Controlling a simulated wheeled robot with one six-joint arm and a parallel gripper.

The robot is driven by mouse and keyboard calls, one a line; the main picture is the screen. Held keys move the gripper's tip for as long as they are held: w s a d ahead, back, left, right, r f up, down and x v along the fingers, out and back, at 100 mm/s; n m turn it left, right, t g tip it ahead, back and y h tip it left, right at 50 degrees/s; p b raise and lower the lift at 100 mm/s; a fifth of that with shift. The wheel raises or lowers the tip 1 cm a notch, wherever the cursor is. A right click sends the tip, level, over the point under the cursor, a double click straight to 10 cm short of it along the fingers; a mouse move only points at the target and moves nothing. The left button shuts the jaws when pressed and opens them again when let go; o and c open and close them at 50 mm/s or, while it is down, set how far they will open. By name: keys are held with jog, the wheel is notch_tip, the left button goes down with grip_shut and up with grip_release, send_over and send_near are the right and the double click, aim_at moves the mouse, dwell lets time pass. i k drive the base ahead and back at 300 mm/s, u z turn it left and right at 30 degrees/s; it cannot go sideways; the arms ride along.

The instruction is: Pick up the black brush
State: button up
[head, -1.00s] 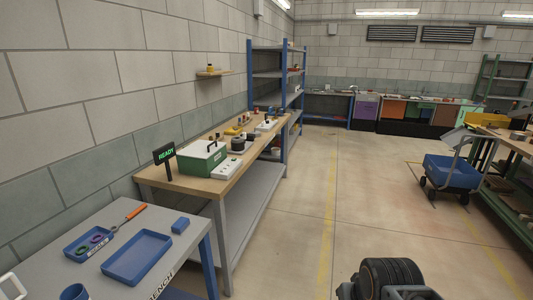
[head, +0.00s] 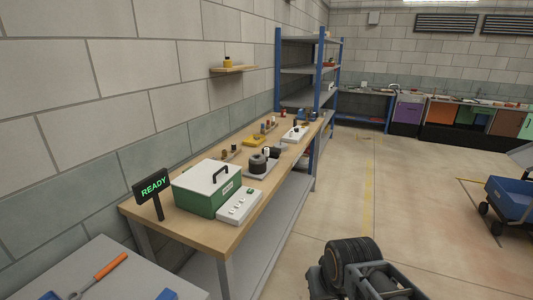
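I cannot make out a black brush for certain in the head view. The wooden-topped workbench (head: 213,228) along the left wall carries several small items, some of them dark and too small to identify. A black round thing on a pale base (head: 258,164) stands on it. My gripper's fingers do not show; only a dark part of my arm is at the bottom, right of centre.
A green case with a white lid (head: 206,188), a white box with knobs (head: 240,206) and a READY sign (head: 153,188) stand on the workbench. A grey table (head: 115,275) with an orange-handled tool (head: 110,267) is nearer. Shelves (head: 308,70) stand behind. A blue cart (head: 511,197) is right; floor between is clear.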

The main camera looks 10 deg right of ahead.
aim_at(275, 152)
jog(key=z, duration=0.95)
jog(key=k, duration=1.2)
jog(key=z, duration=0.9)
jog(key=i, duration=0.9)
jog(key=u, duration=0.5)
jog(key=i, duration=2.3)
jog(key=u, duration=0.8)
jog(key=i, duration=1.6)
jog(key=u, duration=1.95)
jog(key=i, duration=1.1)
jog(key=u, duration=1)
